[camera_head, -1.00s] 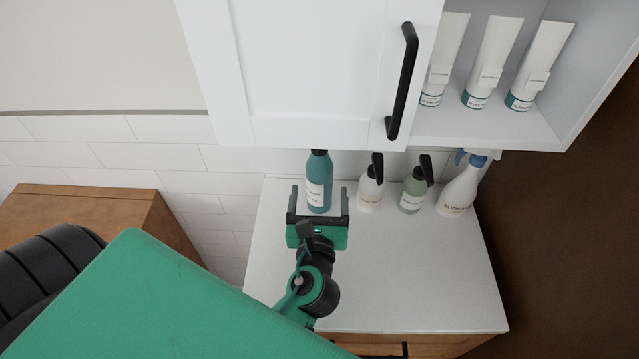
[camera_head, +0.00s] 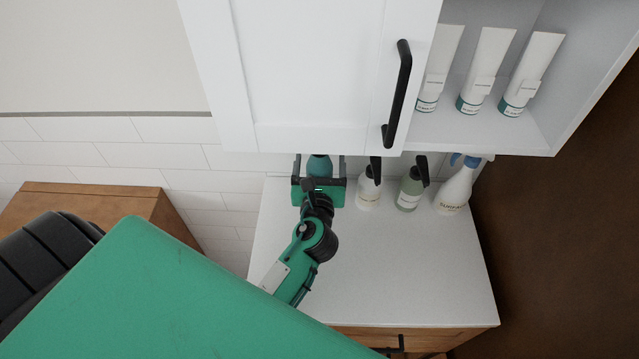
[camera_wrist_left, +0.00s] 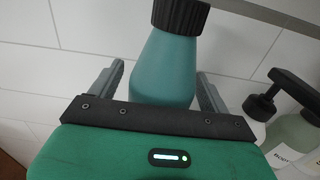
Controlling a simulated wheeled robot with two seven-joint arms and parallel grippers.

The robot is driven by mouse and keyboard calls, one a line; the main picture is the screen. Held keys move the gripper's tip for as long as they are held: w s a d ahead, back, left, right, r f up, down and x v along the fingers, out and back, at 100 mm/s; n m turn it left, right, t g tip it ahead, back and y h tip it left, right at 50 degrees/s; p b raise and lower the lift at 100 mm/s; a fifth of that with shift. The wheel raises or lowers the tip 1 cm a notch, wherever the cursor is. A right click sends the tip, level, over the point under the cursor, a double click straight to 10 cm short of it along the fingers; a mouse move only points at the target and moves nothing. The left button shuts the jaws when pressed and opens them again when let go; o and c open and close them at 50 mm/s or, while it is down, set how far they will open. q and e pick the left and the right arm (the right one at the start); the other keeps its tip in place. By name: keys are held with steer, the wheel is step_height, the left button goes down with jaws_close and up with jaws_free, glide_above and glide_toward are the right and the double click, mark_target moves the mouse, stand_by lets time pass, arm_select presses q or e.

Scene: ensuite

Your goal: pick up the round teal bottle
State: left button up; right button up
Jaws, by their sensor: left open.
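The round teal bottle (camera_head: 319,166) stands at the back of the white counter, mostly hidden behind my left gripper and under the cabinet edge in the head view. In the left wrist view the teal bottle (camera_wrist_left: 166,70) has a black ribbed cap and sits between the two grey fingers. My left gripper (camera_head: 319,166) is open, with a finger on each side of the bottle; a gap shows beside the left finger (camera_wrist_left: 106,78), while the right finger (camera_wrist_left: 209,92) looks closer to it. Contact cannot be told. My right gripper is not in view.
A white pump bottle (camera_head: 368,193), a green pump bottle (camera_head: 409,192) and a spray bottle (camera_head: 455,188) stand to the right. The white wall cabinet (camera_head: 310,75) overhangs the counter's back. The counter front (camera_head: 410,270) is clear.

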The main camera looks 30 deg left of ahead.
arm_select(q)
steer(key=c, duration=1.6)
jaws_close()
steer(key=shift+r, duration=0.15)
